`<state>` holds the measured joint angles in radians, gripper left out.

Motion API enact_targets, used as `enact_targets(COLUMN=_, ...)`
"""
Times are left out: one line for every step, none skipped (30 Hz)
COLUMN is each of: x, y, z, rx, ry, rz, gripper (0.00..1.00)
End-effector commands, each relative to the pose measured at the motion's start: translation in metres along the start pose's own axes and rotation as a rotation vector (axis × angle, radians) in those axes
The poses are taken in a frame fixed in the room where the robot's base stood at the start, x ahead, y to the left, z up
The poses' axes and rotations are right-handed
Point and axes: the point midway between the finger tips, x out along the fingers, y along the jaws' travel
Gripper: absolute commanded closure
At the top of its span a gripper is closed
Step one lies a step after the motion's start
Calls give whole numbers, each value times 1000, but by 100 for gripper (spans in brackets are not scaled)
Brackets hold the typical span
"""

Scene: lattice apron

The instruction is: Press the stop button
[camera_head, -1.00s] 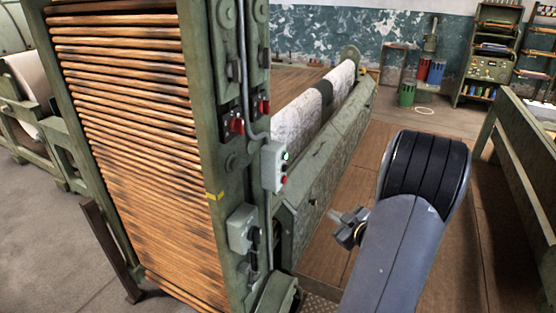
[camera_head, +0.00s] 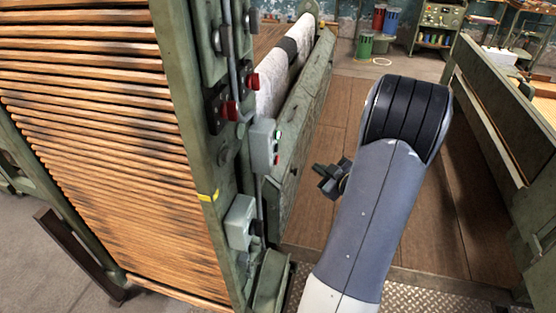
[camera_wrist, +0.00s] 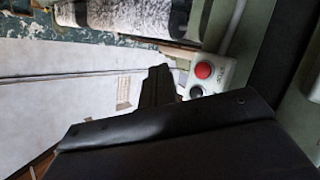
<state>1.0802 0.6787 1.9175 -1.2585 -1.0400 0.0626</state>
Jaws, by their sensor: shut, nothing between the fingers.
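A small grey control box (camera_head: 262,148) is fixed to the side of the green machine post. My gripper (camera_head: 333,178) is shut and empty, to the right of the box and slightly lower in the picture. In the wrist view its dark fingertips (camera_wrist: 160,74) appear left of the red button, apart from it.
The green post (camera_head: 185,120) also holds red switches (camera_head: 227,111) and a lower grey box (camera_head: 240,222). The slatted wooden stack (camera_head: 90,130) fills the left. A cloth roll (camera_head: 285,68) lies behind. A long green-sided bench (camera_head: 490,110) stands right, with wooden floor between.

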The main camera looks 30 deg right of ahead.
Motion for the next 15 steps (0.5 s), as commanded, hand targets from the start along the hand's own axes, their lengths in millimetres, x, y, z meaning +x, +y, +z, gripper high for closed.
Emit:
enact_targets(x=0, y=0, z=0, rx=0, ry=0, rz=0, gripper=100)
enact_targets(x=0, y=0, z=0, rx=0, ry=0, rz=0, gripper=100)
enact_targets(x=0, y=0, z=0, rx=0, ry=0, rz=0, gripper=100)
enact_targets(x=0, y=0, z=0, rx=0, ry=0, rz=0, gripper=100)
enact_targets(x=0, y=0, z=0, rx=0, ry=0, rz=0, gripper=100)
enact_targets(x=1, y=-1, z=0, rx=0, ry=0, rz=0, gripper=100)
enact_targets(x=2, y=-1, z=-1, rx=0, ry=0, rz=0, gripper=100)
enact_targets(x=3, y=-2, z=-2, rx=-1, ry=0, rz=-1, gripper=100)
enact_targets(x=4, y=-3, z=-3, rx=-1, ry=0, rz=-1, gripper=100)
enact_targets(x=6, y=-5, z=-4, rx=-1, ry=1, rz=-1, gripper=100)
enact_targets(x=9, y=-6, z=-5, rx=-2, ry=1, rz=-2, gripper=100)
enact_targets(x=12, y=-9, z=-7, rx=-2, ry=1, rz=-3, gripper=100)
enact_targets(x=14, y=-11, z=-9, rx=-2, ry=2, rz=-3, gripper=100)
enact_targets(x=18, y=-13, z=-11, rx=-2, ry=2, rz=-3, gripper=100)
enact_targets(x=21, y=-17, z=-14, rx=-2, ry=2, rz=-4, gripper=100)
